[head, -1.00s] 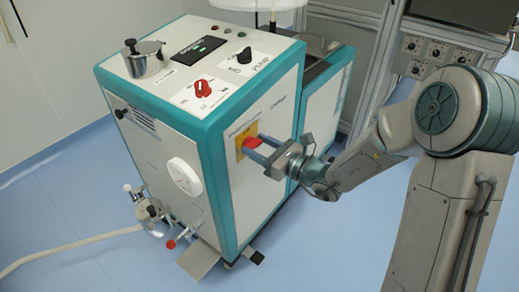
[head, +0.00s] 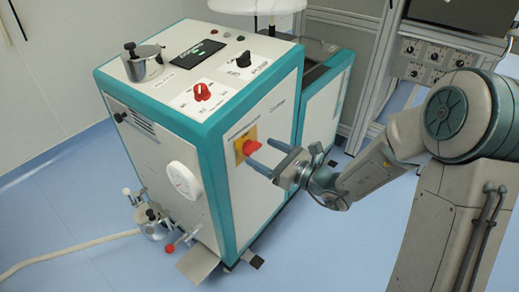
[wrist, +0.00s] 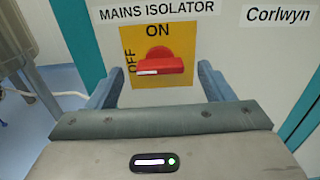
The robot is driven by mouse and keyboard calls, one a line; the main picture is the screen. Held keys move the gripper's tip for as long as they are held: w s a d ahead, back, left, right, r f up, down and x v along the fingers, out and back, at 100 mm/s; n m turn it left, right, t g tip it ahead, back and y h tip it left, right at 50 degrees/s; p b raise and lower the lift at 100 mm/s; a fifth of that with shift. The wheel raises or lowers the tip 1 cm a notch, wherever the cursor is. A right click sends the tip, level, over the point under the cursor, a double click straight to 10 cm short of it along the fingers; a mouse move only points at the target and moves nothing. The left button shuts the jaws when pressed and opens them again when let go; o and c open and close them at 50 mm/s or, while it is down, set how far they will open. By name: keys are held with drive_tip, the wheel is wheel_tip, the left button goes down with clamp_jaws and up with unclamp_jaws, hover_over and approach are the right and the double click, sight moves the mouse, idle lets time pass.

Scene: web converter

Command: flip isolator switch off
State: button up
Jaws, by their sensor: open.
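The mains isolator (head: 246,150) is a yellow plate with a red handle (wrist: 160,66) on the white side panel of the machine. In the wrist view the handle lies horizontal. The white mark at its left end is on the side of the sideways OFF label, and ON is printed above. My gripper (head: 260,153) is open and empty in front of the switch. In the wrist view my gripper (wrist: 160,80) has one finger to each side of the handle, apart from it.
The teal and white machine (head: 215,140) has a red knob (head: 202,91) and a black knob (head: 243,59) on top. A white round fitting (head: 184,180) is on its front. A grey cabinet (head: 345,60) stands behind.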

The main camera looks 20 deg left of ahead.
drive_tip(key=p+v, duration=0.1)
drive_tip(key=v, duration=1)
drive_tip(key=shift+s+d, duration=0.1)
